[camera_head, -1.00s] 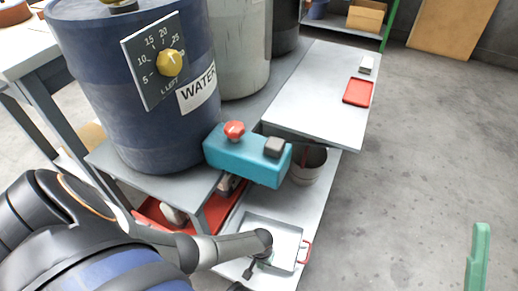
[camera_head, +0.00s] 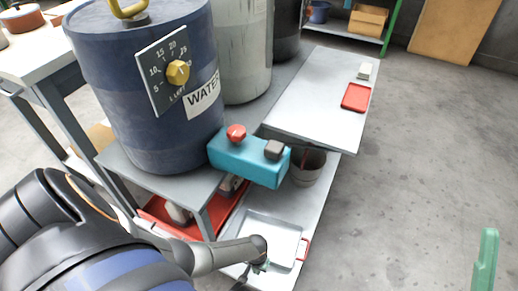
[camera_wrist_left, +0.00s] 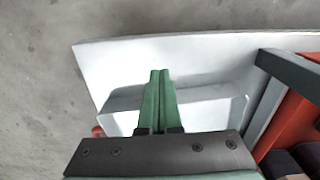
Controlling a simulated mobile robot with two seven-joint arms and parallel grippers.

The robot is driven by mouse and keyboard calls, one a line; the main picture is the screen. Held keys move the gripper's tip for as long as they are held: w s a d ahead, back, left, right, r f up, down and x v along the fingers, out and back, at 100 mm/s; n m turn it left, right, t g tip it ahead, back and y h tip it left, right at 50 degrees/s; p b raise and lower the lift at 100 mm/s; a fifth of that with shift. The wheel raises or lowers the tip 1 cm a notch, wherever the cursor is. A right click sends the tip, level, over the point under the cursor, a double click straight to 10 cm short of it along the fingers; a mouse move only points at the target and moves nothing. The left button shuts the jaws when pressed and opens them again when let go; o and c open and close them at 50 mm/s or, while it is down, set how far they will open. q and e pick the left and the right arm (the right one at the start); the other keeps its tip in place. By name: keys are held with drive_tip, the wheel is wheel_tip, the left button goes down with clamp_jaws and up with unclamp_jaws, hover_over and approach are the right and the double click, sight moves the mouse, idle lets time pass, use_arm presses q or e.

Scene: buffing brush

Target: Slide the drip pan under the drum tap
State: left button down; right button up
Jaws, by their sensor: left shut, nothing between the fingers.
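The drip pan (camera_head: 285,240) is a shallow pale grey tray with a red handle (camera_head: 304,249) at its right side. It rests on the low pale shelf, in front of and below the blue drum (camera_head: 150,110) marked WATER. My left gripper (camera_head: 262,266) is at the pan's near side, partly hidden by its own arm. In the left wrist view its green fingers (camera_wrist_left: 160,78) are shut and empty, overlapping the pan (camera_wrist_left: 205,110); contact cannot be told. A green tip of my right gripper (camera_head: 486,262) shows at the lower right, apart from everything. The drum tap is not clearly identifiable.
A teal block (camera_head: 245,160) with red and black knobs juts out above the shelf. A grey bucket (camera_head: 307,168) stands behind the pan. A red tray (camera_head: 180,222) lies left of it under the drum stand. The floor at right is clear.

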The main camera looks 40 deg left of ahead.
use_arm(q)
wheel_tip(320, 180, up, 8)
drive_tip(key=p, duration=0.5)
drive_tip(key=shift+a, duration=0.15)
use_arm(e)
wheel_tip(320, 180, up, 7)
drive_tip(key=n, duration=0.1)
drive_tip(key=shift+d+y, duration=0.25)
drive_tip(key=shift+y, duration=0.05)
use_arm(q)
drive_tip(key=shift+f, duration=0.1)
use_arm(e)
drive_tip(key=shift+s+f, duration=0.1)
drive_tip(key=shift+f, duration=0.05)
